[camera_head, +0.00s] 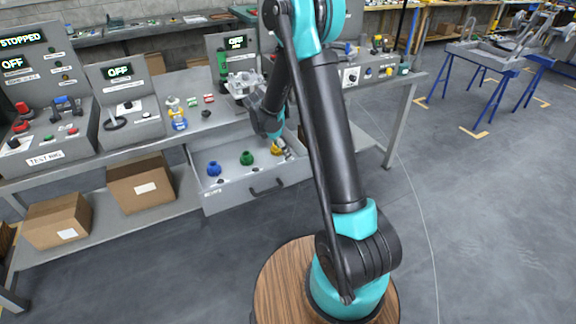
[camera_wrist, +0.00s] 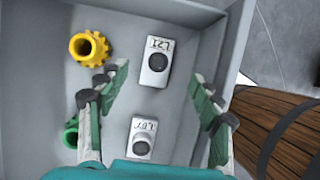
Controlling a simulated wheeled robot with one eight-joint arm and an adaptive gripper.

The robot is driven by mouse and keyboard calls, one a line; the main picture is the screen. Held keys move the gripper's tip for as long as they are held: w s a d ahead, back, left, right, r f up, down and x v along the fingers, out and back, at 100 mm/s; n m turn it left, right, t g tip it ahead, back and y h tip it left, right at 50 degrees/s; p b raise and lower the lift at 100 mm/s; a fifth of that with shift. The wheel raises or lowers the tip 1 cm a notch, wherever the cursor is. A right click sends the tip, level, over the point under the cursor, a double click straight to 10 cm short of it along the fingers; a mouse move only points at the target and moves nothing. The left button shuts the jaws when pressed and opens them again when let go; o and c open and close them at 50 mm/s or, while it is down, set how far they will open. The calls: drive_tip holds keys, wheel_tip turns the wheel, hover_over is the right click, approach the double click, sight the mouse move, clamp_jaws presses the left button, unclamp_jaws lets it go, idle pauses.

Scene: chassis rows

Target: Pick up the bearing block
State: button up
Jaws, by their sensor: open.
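Two light grey blocks with round dark bores, which look like bearing blocks, lie in the open grey drawer (camera_wrist: 40,60). In the wrist view the upper block (camera_wrist: 154,76) has a label that seems to read L21, and the lower block (camera_wrist: 142,138) has a label I cannot read surely. My gripper (camera_wrist: 160,84) is open and empty above the drawer. The upper block lies just beyond and between its fingertips; the lower block shows between the fingers nearer the palm.
A yellow gear (camera_wrist: 89,48) and a green gear (camera_wrist: 72,131) lie left of the blocks. A blue gear (camera_head: 213,168) is farther left in the drawer. The drawer walls stand close around the parts. Cardboard boxes (camera_head: 140,184) sit on the lower shelf.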

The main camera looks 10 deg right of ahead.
drive_tip(key=shift+a+x, duration=0.1)
drive_tip(key=shift+x, duration=1.75)
drive_tip(key=shift+a+x, duration=0.15)
drive_tip(key=shift+x, duration=1.7)
drive_tip(key=shift+f, duration=0.1)
drive_tip(key=shift+c, duration=0.3)
clamp_jaws()
